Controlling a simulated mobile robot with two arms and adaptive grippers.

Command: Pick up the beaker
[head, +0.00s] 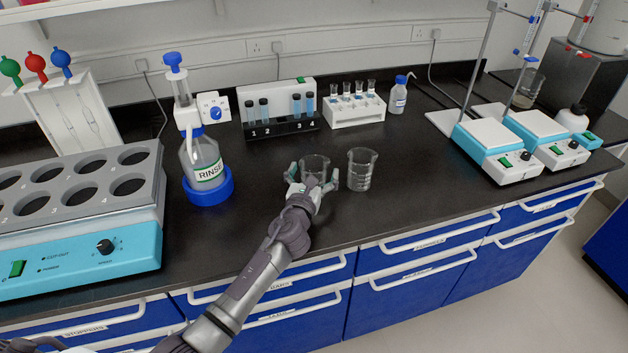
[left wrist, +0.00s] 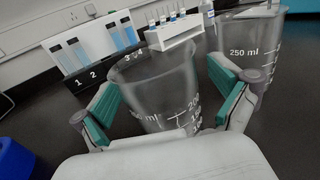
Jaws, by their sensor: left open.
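A clear glass beaker (head: 315,165) stands upright on the black bench. My left gripper (head: 314,183) is at its near side, open, with fingers spread to either side of it. In the left wrist view the beaker (left wrist: 158,90) stands between the two teal finger pads of the gripper (left wrist: 165,105), and gaps seem to show beside it; contact is hard to tell. A second clear beaker (head: 361,170) stands just to the right. It also shows in the left wrist view (left wrist: 252,45), marked 250 ml, behind the right finger. My right gripper is not in view.
A RINSE bottle (head: 203,160) in a blue base stands left of the beakers. Behind are a numbered cuvette holder (head: 282,127) and a white vial rack (head: 356,110). A teal heating block (head: 80,250) is at left; hotplates (head: 497,150) are at right.

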